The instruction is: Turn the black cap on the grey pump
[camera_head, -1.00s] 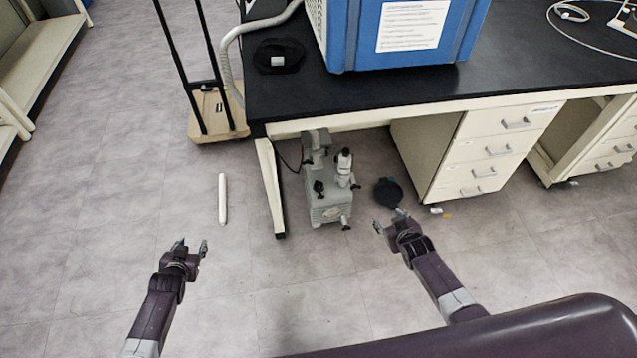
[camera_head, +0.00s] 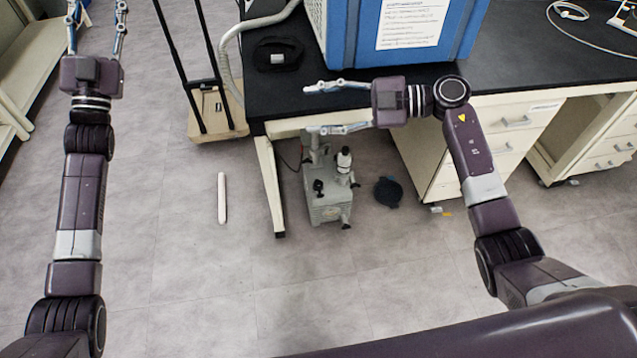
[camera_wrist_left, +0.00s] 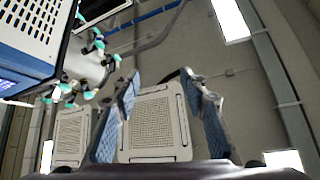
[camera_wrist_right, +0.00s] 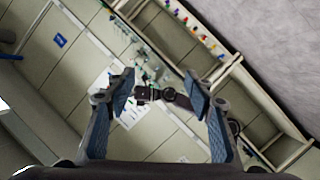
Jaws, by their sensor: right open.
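The grey pump (camera_head: 328,205) stands on the floor under the bench's left end, partly hidden by my right gripper. Small black knob-like parts show on it, one on its top left (camera_head: 318,186); I cannot tell which is the task's cap. My right gripper (camera_head: 310,108) is open and empty, raised above the pump in the picture, fingers pointing left. It also shows open in the right wrist view (camera_wrist_right: 158,82). My left gripper (camera_head: 96,30) is open and empty at the far left, fingers pointing up the picture. The pump shows in neither wrist view.
The black bench top (camera_head: 540,65) overhangs the pump, with a blue box (camera_head: 345,40) on it. A bench leg (camera_head: 270,185) and drawers (camera_head: 500,150) flank it. A black round object (camera_head: 388,192) and a white rod (camera_head: 222,198) lie on the floor. Floor in front is clear.

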